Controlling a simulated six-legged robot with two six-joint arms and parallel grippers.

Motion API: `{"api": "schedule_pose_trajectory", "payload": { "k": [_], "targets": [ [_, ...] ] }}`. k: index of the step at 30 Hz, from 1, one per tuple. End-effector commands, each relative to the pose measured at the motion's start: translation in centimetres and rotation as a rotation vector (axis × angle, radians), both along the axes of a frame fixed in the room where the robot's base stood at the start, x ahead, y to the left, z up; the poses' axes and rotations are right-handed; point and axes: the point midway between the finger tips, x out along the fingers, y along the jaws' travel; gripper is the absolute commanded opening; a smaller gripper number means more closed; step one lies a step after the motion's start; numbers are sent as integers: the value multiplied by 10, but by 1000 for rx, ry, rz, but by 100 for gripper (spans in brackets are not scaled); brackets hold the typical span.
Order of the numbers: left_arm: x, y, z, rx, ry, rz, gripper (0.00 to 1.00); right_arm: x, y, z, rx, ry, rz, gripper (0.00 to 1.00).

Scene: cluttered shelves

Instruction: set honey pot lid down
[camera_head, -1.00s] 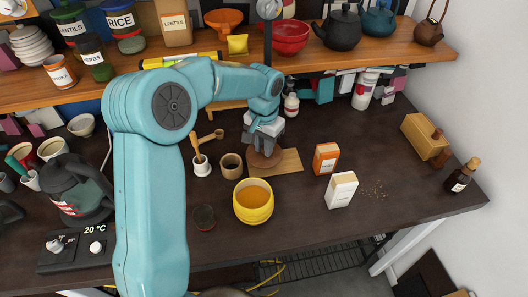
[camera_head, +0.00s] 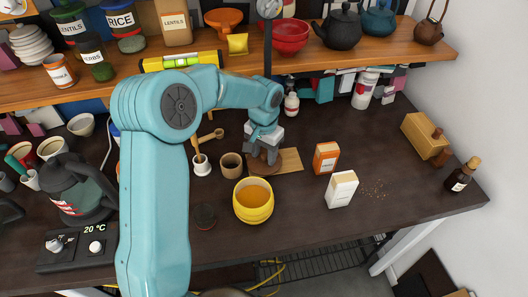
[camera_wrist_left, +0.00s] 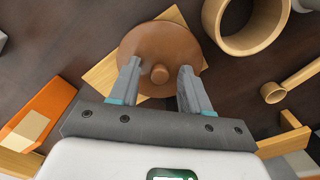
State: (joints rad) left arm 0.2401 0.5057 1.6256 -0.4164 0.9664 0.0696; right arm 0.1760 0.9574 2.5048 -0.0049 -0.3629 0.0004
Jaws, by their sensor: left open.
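The honey pot lid, a round brown disc with a small knob (camera_wrist_left: 160,73), lies on a thin wooden board (camera_wrist_left: 101,75) in the left wrist view. In the head view the lid (camera_head: 257,164) is partly hidden by my left gripper (camera_head: 266,153). The left gripper (camera_wrist_left: 160,80) is open, with one finger on each side of the knob and a gap to it. The yellow honey pot (camera_head: 253,209) stands uncovered in front of the board, amber inside. My right gripper is not in view.
A wooden cup (camera_head: 231,166) stands left of the lid. An orange box (camera_head: 326,158) and a white box (camera_head: 341,190) stand to the right. A shelf (camera_head: 350,62) with pots and jars runs behind. The counter's front right is mostly clear.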

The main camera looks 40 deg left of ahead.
Motion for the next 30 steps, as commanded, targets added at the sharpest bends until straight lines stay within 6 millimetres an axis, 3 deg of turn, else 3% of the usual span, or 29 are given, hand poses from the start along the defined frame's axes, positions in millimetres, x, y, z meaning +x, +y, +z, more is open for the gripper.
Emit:
{"api": "schedule_pose_trajectory", "payload": {
  "k": [5, 12, 18, 30],
  "targets": [
    [1, 1, 21, 2, -6, 0, 47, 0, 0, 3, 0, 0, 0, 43],
    [1, 0, 78, 1, -6, 0, 47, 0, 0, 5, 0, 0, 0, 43],
    [1, 0, 113, 0, -4, 0, 47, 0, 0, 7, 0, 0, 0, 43],
    [0, 0, 124, 0, 0, 0, 47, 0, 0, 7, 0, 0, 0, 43]
  ]
}}
